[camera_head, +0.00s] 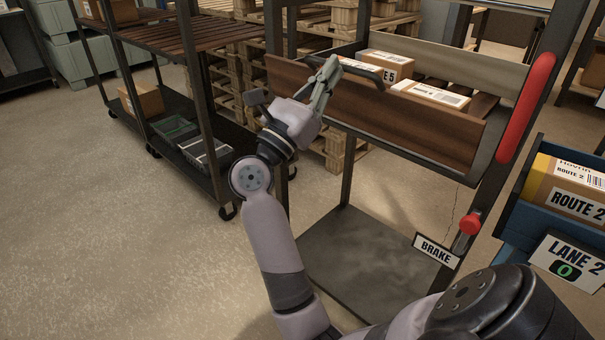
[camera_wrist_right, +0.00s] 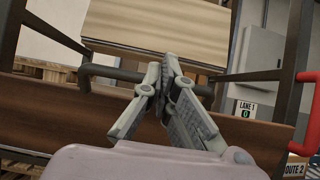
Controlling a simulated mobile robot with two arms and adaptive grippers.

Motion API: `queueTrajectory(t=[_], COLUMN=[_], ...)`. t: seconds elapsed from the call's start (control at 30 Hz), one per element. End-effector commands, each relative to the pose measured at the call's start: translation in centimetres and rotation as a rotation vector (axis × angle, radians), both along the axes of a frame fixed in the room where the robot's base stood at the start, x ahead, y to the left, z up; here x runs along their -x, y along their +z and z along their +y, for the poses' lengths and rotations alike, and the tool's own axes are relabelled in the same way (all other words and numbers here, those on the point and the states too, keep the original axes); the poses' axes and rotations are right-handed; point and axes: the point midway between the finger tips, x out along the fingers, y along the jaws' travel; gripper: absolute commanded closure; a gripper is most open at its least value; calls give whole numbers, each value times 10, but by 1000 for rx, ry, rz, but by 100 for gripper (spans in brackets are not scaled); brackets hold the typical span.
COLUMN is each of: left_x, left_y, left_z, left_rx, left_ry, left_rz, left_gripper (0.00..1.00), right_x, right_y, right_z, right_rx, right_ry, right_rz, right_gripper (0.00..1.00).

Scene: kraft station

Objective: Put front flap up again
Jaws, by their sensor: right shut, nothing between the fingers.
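The front flap (camera_head: 400,119) is a brown wooden board along the near side of the cart's upper tray. It stands up, with its broad face toward me; I cannot tell whether it leans slightly. A dark bar handle (camera_head: 362,74) runs along its upper edge. The flap also fills the lower part of the right wrist view (camera_wrist_right: 40,112), with the handle (camera_wrist_right: 103,71) above it. My right gripper (camera_head: 327,76) is shut and empty at the left end of the handle. Its fingertips (camera_wrist_right: 164,66) overlap the handle in view; I cannot tell if they touch. My left gripper is not in view.
Parcels (camera_head: 428,93) lie in the tray behind the flap. A red bar (camera_head: 526,108) and red brake knob (camera_head: 468,225) are on the cart's right side. A blue lane bin (camera_head: 513,216) stands at right. A shelf cart (camera_head: 186,150) stands left; the floor at lower left is clear.

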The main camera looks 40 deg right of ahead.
Motion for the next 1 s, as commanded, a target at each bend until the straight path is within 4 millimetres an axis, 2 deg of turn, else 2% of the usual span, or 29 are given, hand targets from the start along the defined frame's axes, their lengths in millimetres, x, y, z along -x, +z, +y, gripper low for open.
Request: queueTrajectory(t=[0.1, 0.4, 1.0], left_x=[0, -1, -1], left_y=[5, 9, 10], left_z=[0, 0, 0], left_rx=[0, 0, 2], left_ry=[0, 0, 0], left_rz=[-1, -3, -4], left_gripper=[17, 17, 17], right_x=[-1, -3, -3], right_y=[9, 17, 17], right_z=[-13, -34, -42], right_rx=[0, 0, -5], right_ry=[-1, 0, -3], right_rz=[-1, 0, 2], right_gripper=[100, 100, 100])
